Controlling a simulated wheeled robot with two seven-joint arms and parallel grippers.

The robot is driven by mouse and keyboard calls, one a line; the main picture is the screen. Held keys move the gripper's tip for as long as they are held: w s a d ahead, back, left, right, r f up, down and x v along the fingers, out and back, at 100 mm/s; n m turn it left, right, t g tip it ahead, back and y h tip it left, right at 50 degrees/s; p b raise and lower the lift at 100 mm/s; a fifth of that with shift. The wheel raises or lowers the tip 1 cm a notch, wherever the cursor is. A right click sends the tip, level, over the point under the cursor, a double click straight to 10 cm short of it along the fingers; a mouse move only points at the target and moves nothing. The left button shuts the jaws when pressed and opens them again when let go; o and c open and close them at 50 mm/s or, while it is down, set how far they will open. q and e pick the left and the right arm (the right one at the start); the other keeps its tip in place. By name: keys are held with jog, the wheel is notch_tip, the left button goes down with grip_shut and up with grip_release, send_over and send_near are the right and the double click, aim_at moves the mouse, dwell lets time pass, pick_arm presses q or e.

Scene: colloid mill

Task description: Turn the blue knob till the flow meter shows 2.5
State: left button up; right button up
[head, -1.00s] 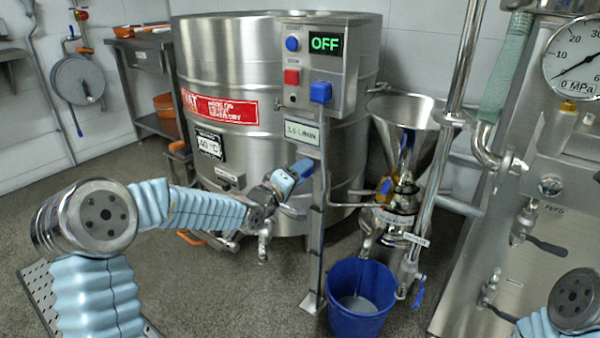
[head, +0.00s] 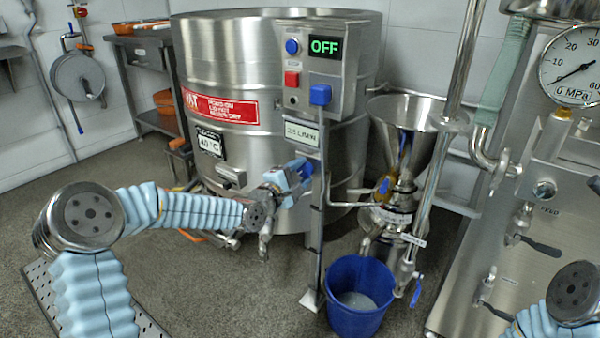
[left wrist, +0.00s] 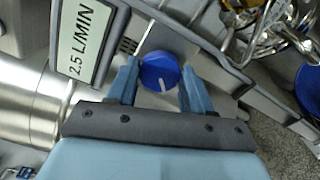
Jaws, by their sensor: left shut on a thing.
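The blue knob (left wrist: 160,70) shows in the left wrist view as a round cap with a white mark pointing toward the gripper palm. My left gripper (left wrist: 158,84) is shut on it, one finger on each side. In the head view my left gripper (head: 298,174) is at the post under the control box and mostly hides the knob. The flow meter (left wrist: 83,38) is a pale plate beside the knob and reads 2.5 L/MIN. It also shows in the head view (head: 302,133), in small text. My right gripper is out of view.
The control box (head: 320,68) above has a green OFF display and blue and red buttons. A large steel tank (head: 230,70) stands behind. A steel funnel (head: 405,120) and a blue bucket (head: 358,310) are to the right. Open floor lies in front of the tank.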

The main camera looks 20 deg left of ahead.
pick_arm(q)
jog(key=shift+f, duration=0.1)
dwell(0.3)
jog(key=o, duration=1)
jog(key=shift+o, duration=0.2)
jog(key=p+v, duration=0.1)
jog(key=v, duration=1.3)
jog(key=shift+w, duration=0.15)
